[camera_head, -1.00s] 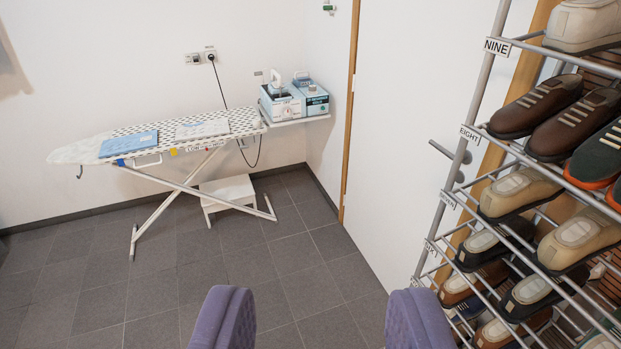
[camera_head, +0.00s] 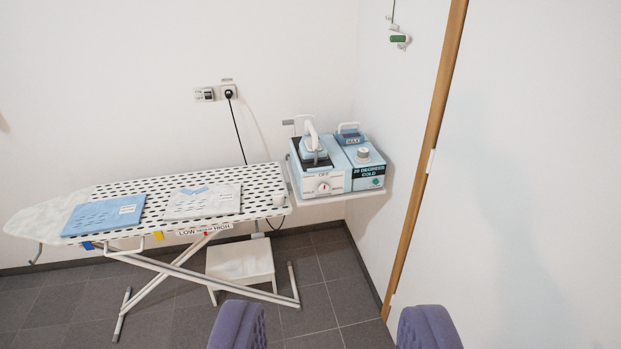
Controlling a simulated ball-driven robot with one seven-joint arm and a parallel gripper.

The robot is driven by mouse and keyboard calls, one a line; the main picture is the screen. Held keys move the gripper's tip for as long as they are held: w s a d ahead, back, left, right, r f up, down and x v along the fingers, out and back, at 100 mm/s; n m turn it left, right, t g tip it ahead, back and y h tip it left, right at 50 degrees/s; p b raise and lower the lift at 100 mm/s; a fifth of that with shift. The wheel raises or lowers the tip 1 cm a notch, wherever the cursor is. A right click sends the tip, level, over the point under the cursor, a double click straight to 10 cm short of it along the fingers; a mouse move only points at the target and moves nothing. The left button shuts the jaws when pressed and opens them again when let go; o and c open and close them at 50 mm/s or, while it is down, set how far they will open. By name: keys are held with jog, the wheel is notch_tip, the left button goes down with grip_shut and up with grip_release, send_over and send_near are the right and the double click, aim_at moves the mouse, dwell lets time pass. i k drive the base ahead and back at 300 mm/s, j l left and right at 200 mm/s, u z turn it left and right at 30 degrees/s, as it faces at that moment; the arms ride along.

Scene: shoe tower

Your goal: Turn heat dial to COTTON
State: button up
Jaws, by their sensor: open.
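A light-blue and white steam iron station (camera_head: 320,178) stands on a small shelf (camera_head: 331,197) at the right end of the ironing board. A round white dial (camera_head: 324,188) with a red mark sits on its front panel; a label above it appears to read OFF. The iron (camera_head: 312,148) rests on top of the station. A second unit (camera_head: 364,172) beside it has a grey knob and a label reading 20 DEGREES COLD. My gripper (camera_head: 335,328) is open and empty at the bottom of the view, well short of the station and apart from everything.
The ironing board (camera_head: 262,190) carries a blue folded cloth (camera_head: 104,215) and a pale folded cloth (camera_head: 202,201). A white step stool (camera_head: 240,259) stands under it. A wall socket (camera_head: 228,92) holds a black plug. A wooden door frame (camera_head: 425,165) is at right. Bare floor lies ahead.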

aim_at(323, 188)
jog(key=i+u, duration=0.1)
jog(key=i, duration=0.5)
jog(key=i+l+u, duration=0.1)
jog(key=i, duration=0.5)
jog(key=i+l+u, duration=0.1)
jog(key=i, duration=0.45)
jog(key=i+l+u, duration=0.15)
jog(key=i, duration=0.45)
